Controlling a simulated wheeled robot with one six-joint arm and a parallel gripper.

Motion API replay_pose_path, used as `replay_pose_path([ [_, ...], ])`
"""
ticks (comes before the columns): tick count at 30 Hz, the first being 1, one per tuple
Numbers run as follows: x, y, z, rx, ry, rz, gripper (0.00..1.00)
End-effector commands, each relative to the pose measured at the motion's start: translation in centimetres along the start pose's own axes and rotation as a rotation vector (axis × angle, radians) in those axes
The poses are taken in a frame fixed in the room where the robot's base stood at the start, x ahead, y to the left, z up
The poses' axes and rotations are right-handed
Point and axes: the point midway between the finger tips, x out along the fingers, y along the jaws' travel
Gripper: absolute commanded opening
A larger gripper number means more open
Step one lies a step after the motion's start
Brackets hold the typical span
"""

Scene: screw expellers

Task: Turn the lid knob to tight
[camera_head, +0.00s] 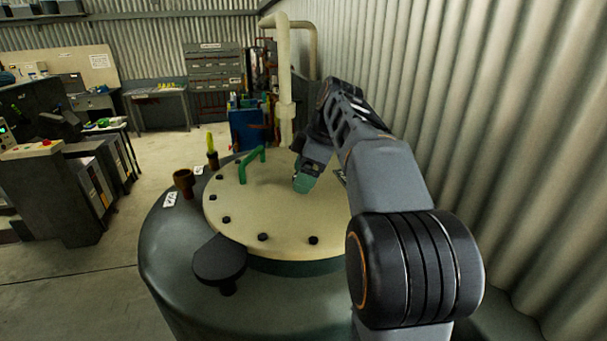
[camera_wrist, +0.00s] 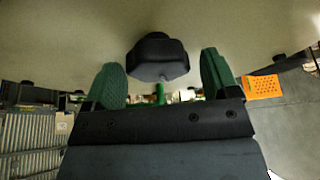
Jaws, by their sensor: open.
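A black faceted lid knob (camera_wrist: 157,56) shows in the wrist view, between the two green fingers of my gripper (camera_wrist: 162,68), with a gap on each side. I cannot tell whether the fingertips reach down around it or stop short of it. In the head view my gripper (camera_head: 303,182) is low over the cream round lid (camera_head: 265,215), right of its middle. The knob is not clearly visible there, as my gripper and arm cover that part. The gripper is open and holds nothing.
A green handle (camera_head: 252,165) stands on the lid, and dark bolts ring its edge. A black disc (camera_head: 220,258) juts out at the tank's front. A brown cup-like fitting (camera_head: 184,182) and cream pipe (camera_head: 285,90) stand nearby. A corrugated wall (camera_head: 500,120) is close on the right.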

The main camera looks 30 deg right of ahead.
Motion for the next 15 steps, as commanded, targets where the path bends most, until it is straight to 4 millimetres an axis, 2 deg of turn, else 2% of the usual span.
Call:
replay_pose_path([
  [7, 0.07, 0.00, -0.01, 0.000, 0.000, 0.000, 0.81],
  [15, 0.06, 0.00, -0.01, 0.000, 0.000, 0.000, 0.56],
])
